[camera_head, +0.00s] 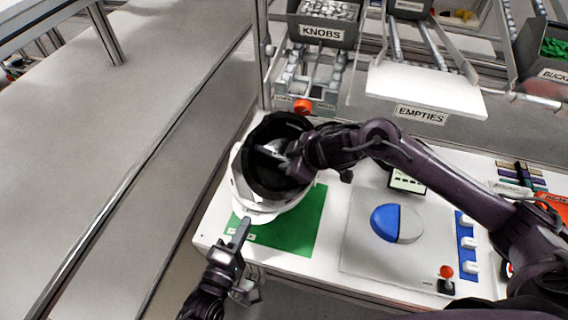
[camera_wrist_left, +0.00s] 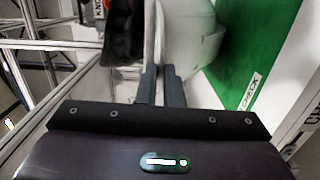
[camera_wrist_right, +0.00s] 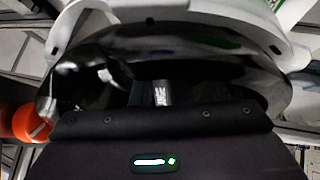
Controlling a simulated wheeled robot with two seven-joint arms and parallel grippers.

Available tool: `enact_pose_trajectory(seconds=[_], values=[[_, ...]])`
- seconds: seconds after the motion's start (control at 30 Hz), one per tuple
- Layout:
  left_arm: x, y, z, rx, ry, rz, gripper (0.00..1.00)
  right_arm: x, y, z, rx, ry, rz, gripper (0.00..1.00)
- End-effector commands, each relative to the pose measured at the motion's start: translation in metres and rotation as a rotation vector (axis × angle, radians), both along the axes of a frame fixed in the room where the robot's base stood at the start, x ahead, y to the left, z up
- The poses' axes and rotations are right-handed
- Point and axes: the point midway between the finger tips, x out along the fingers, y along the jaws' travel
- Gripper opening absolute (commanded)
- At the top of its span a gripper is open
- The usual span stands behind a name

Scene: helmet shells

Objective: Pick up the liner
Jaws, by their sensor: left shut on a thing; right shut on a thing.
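The black liner (camera_head: 262,180) is in the white helmet shell (camera_head: 250,208), tilted and partly standing out of its opening. In the right wrist view the liner (camera_wrist_right: 205,65) is a dark curved band inside the white shell rim (camera_wrist_right: 240,10). My right gripper (camera_head: 277,153) reaches into the opening and is shut on the liner; its fingertips are mostly hidden. My left gripper (camera_head: 243,228) is shut on the shell's near edge; the left wrist view shows its two fingers against the white shell (camera_wrist_left: 188,35).
The shell is over a green mat (camera_head: 308,225) marked CHECK on the white table. To the right is a grey panel with a blue-and-white disc (camera_head: 397,223) and a red-topped stick (camera_head: 446,275). An orange round thing (camera_head: 302,106) is behind the shell. Knobs bin (camera_head: 322,30) stands at the back.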

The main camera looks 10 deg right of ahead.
Motion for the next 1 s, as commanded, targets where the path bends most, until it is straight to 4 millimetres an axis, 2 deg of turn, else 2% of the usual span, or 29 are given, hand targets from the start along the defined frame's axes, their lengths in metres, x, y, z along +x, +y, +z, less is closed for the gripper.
enact_pose_trajectory(seconds=[0.03,0.37,0.8,1.0], values=[[0.000,0.000,-0.001,0.002,0.002,0.001,0.00,-0.001,-0.001,0.011,0.001,-0.004,0.001,0.00],[-0.001,-0.001,-0.002,0.003,0.004,-0.003,0.00,-0.017,-0.013,0.076,0.001,-0.007,0.000,0.00],[-0.002,-0.001,-0.002,0.002,0.005,-0.005,0.00,-0.087,-0.064,0.074,-0.008,0.006,-0.001,0.00],[-0.002,-0.001,-0.002,0.002,0.005,-0.005,0.00,-0.110,-0.084,0.074,-0.010,0.005,-0.007,0.00]])
